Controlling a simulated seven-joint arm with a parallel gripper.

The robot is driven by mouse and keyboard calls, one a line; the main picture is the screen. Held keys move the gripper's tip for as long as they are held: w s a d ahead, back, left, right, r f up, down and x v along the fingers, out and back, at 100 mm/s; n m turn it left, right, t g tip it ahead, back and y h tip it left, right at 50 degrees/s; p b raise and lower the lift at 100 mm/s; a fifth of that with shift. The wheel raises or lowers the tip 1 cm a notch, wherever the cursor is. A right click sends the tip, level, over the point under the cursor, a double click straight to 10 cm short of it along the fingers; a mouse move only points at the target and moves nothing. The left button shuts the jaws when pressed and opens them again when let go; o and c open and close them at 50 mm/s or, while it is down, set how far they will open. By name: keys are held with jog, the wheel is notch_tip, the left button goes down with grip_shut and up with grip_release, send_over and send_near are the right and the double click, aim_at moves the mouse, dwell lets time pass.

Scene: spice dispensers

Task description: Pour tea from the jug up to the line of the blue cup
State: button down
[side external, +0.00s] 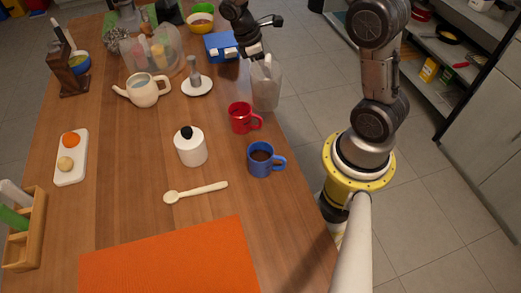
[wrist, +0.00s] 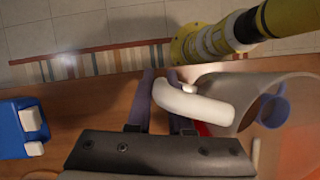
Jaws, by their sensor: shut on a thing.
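The jug (side external: 266,90) is clear and greyish, near the table's right edge, and looks upright. I cannot tell whether its base touches the table. My gripper (side external: 258,58) is shut on its pale handle (wrist: 195,102); the two fingers (wrist: 162,82) show beside the handle in the wrist view. The jug's wide clear body (wrist: 292,140) fills the right of that view. The jug's tea level cannot be made out. The blue cup (side external: 257,169) stands upright nearer the front and holds dark liquid; its line cannot be seen. It shows blurred through the jug (wrist: 273,109).
A red mug (side external: 240,118) stands between the jug and the blue cup. A white lidded pot (side external: 191,150), a wooden spoon (side external: 196,192) and an orange mat (side external: 170,265) are nearby. A blue box (side external: 218,48) is behind left of the jug; a teapot (side external: 148,92) stands farther left.

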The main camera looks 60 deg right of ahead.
aim_at(267, 59)
jog(key=shift+r, duration=0.15)
jog(key=shift+r, duration=2.35)
jog(key=shift+w+a+f, duration=0.1)
jog(key=shift+a, duration=0.15)
jog(key=w+a+r+m+y, duration=0.1)
jog(key=w+a+r+m, duration=0.2)
jog(key=w+a, duration=1)
jog(key=shift+w+a+r, duration=0.25)
jog(key=shift+a+r, duration=0.55)
jog(key=shift+r, duration=0.4)
